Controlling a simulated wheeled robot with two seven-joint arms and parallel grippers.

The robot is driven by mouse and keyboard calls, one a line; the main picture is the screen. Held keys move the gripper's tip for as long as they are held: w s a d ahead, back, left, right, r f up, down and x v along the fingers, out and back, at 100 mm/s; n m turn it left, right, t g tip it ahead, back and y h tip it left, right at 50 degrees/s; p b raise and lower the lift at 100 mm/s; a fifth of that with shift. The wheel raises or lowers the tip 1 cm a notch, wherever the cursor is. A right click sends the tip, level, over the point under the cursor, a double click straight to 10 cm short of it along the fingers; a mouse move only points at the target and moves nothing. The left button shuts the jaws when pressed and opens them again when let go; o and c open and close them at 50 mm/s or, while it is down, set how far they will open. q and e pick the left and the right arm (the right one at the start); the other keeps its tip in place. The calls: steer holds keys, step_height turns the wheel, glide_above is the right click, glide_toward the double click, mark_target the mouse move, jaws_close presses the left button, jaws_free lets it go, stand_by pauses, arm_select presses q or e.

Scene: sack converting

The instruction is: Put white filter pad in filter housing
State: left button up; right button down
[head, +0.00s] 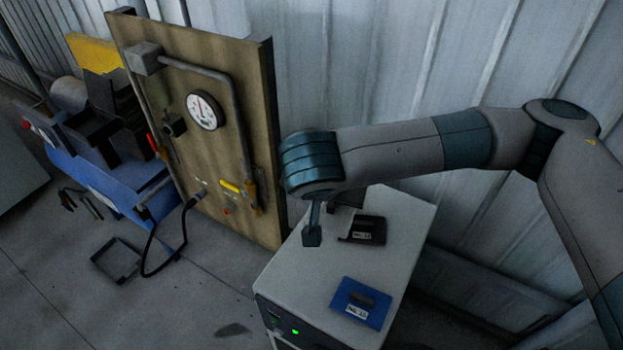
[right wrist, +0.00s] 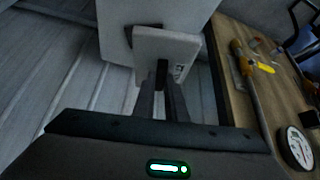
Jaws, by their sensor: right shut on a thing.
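My right gripper (right wrist: 163,88) is shut on the dark grip of a pale square pad (right wrist: 150,47) that has a small label, in the right wrist view. In the head view my right gripper (head: 314,222) points down near the left edge of the white cabinet's top; the held piece (head: 312,238) looks dark there. A black labelled piece (head: 368,230) and a blue labelled pad (head: 358,302) lie on the cabinet. A dark object (head: 347,196) behind them is partly hidden by my arm; I cannot tell whether it is the filter housing. My left gripper is not in view.
The white cabinet (head: 397,205) has a green light at its front. A wooden board (head: 217,150) with a gauge (head: 204,111), pipe and valves stands left of it. A blue machine (head: 110,180) and a small black frame (head: 116,260) are farther left. A corrugated wall is behind.

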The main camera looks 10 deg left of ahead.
steer(key=d+f, duration=0.4)
steer(key=d, duration=0.3)
steer(key=d+f+n, duration=0.1)
steer(key=d+f, duration=0.3)
steer(key=d, duration=0.4)
steer(key=d+f+n+y, duration=0.1)
steer(key=d+f, duration=0.2)
steer(key=d, duration=0.4)
steer(key=shift+s+d+f, duration=0.3)
steer(key=shift+d+f, duration=0.05)
steer(key=shift+f, duration=0.05)
